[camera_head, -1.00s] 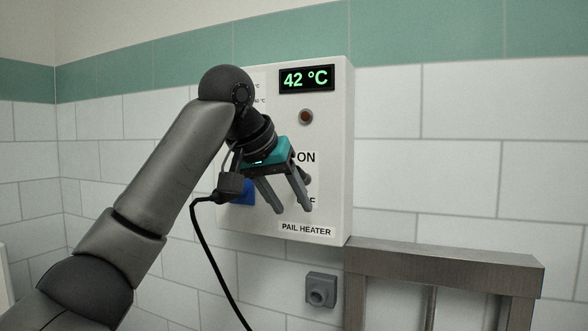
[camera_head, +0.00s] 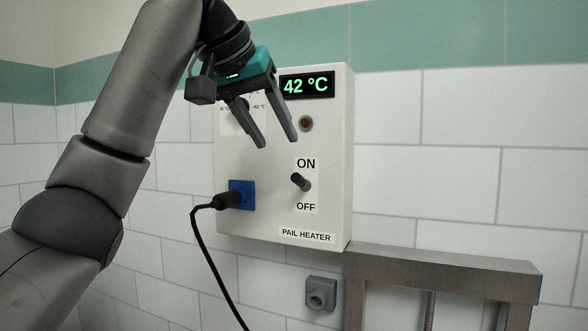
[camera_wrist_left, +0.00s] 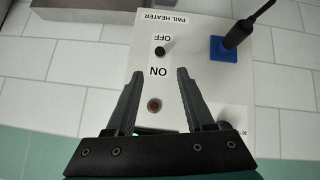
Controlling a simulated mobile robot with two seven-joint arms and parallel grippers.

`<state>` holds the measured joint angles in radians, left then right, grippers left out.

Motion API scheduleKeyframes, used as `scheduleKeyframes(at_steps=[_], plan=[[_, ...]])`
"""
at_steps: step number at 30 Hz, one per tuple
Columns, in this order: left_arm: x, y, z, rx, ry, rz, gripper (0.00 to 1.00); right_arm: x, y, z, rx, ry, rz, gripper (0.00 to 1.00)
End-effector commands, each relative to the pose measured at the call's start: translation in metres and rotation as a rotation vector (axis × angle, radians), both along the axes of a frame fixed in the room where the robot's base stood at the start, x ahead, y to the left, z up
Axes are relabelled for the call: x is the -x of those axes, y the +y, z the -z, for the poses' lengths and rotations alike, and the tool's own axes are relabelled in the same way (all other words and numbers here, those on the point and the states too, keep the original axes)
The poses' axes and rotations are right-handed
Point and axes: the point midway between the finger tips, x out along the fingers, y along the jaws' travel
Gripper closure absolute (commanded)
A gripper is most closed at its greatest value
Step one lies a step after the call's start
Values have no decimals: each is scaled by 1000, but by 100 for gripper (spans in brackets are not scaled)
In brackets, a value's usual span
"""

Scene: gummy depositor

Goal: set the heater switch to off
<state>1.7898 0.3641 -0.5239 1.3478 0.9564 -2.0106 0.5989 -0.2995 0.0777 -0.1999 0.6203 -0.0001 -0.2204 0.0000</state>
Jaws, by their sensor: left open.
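The white pail heater box (camera_head: 270,220) hangs on the tiled wall. Its dark toggle heater switch (camera_head: 300,182) sits between the ON label (camera_head: 306,163) and the OFF label (camera_head: 306,207). Its knob appears to tilt down towards OFF. In the left wrist view the switch (camera_wrist_left: 160,51) shows beyond the fingertips, between the upside-down labels. My left gripper (camera_head: 279,143) is open and empty, above and left of the switch, apart from it. Its fingers also show in the wrist view (camera_wrist_left: 160,73). My right gripper is not in view.
The display (camera_head: 306,85) reads 42 °C, above a dull red-brown lamp (camera_head: 306,123). A black plug (camera_head: 228,200) with a cable sits in a blue socket (camera_head: 248,190). A metal frame (camera_head: 440,270) stands at lower right. A grey wall fitting (camera_head: 321,293) is below the box.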

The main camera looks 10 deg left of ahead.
Motion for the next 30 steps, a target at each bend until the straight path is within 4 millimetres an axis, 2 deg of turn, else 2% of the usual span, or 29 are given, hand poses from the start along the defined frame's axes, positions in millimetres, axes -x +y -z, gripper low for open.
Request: scheduleKeyframes(at_steps=[9, 15, 27, 30], plan=[[-46, -13, 45, -1, 3, 0, 47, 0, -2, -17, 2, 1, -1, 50], [-64, -18, 64, 0, 1, -1, 47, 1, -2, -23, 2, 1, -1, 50], [-71, -21, 71, -1, -1, 1, 47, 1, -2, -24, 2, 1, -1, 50], [-71, -21, 71, -1, -1, 1, 56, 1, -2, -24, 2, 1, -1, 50]])
